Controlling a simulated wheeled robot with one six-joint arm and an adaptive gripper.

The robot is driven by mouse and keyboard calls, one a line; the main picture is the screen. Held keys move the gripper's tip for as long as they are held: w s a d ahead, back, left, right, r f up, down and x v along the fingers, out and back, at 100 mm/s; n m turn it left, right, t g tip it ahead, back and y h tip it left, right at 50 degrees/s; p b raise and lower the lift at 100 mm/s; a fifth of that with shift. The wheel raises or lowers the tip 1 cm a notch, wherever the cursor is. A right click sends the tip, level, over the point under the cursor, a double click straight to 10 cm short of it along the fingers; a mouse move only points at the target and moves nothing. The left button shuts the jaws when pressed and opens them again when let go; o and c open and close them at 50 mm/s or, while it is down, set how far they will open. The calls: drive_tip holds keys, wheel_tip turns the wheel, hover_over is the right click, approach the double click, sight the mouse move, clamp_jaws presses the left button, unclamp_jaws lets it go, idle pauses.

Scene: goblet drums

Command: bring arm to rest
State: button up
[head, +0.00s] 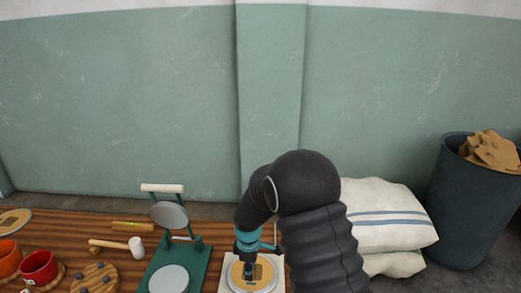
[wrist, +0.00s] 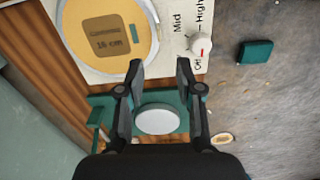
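My gripper (wrist: 158,68) is open, with a clear gap between its two fingers and nothing held there in the wrist view. In the head view my gripper (head: 251,266) points down over the white heating plate unit (head: 227,284), at the table's right end. A round tan disc marked "16 cm" (wrist: 105,22) lies on that unit in the wrist view. The unit's dial (wrist: 201,42) stands beside "Mid", "High" and "Off" marks. My black arm hides part of the table's right end in the head view.
A green press (head: 191,266) with a raised grey plate stands left of the heating unit. A mallet (head: 118,245), a peg board (head: 96,278) and red (head: 38,266) and orange (head: 8,257) pots sit farther left. Sacks (head: 388,214) and a bin (head: 462,215) stand right.

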drive_tip(key=s+d+r+m+t, duration=0.2)
drive_tip(key=s+d+r+m, duration=0.3)
drive_tip(key=s+r, duration=0.4)
drive_tip(key=s+d+r+m+t+p, duration=0.1)
drive_tip(key=s+d+r+m, duration=0.5)
drive_tip(key=r, duration=0.6)
drive_tip(key=s+d+r+m+t, duration=0.2)
drive_tip(key=s+d+r+m, duration=0.3)
drive_tip(key=s+d+r, duration=0.3)
drive_tip(key=s+r, duration=0.3)
drive_tip(key=s, duration=0.1)
drive_tip(key=shift+s+d+m+t, duration=0.3)
drive_tip(key=shift+s+d, duration=0.05)
drive_tip(key=shift+d, duration=0.05)
idle(0.3)
